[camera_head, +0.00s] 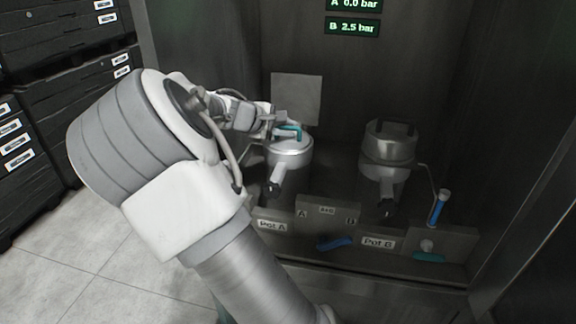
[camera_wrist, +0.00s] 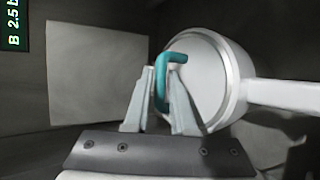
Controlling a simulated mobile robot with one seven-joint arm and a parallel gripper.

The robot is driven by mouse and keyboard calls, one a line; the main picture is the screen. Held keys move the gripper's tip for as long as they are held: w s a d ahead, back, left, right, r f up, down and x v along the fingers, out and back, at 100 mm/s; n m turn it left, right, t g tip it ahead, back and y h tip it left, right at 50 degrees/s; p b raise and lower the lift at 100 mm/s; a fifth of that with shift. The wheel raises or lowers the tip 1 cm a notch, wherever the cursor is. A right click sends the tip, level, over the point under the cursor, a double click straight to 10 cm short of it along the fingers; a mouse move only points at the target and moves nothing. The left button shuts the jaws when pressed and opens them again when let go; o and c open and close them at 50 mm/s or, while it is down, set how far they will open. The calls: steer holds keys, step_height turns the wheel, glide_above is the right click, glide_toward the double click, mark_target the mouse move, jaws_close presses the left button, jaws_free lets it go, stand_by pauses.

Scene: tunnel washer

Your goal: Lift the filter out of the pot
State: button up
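Pot A (camera_head: 292,157) stands at the back, a round metal pot with a pipe at its front. A teal handle (camera_head: 290,131) shows at its top; in the wrist view the teal handle (camera_wrist: 161,80) stands in front of a pale round face (camera_wrist: 205,70) within the pot's rim. I take this face and handle as the filter; how deep it sits is hidden. My gripper (camera_head: 279,131) is at the handle. In the wrist view, its two fingers (camera_wrist: 162,98) flank the handle's bar closely. Whether both fingers touch it is unclear.
Pot B (camera_head: 389,147), with a dark handle on top, stands to the right. Below are a labelled front panel (camera_head: 327,211), a blue lever (camera_head: 335,243) and a blue-filled tube (camera_head: 438,208). A grey square plate (camera_head: 297,96) is behind Pot A. Dark walls enclose the bay.

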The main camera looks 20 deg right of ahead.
jaws_close()
steer(key=shift+r, duration=0.1)
stand_by(1.2)
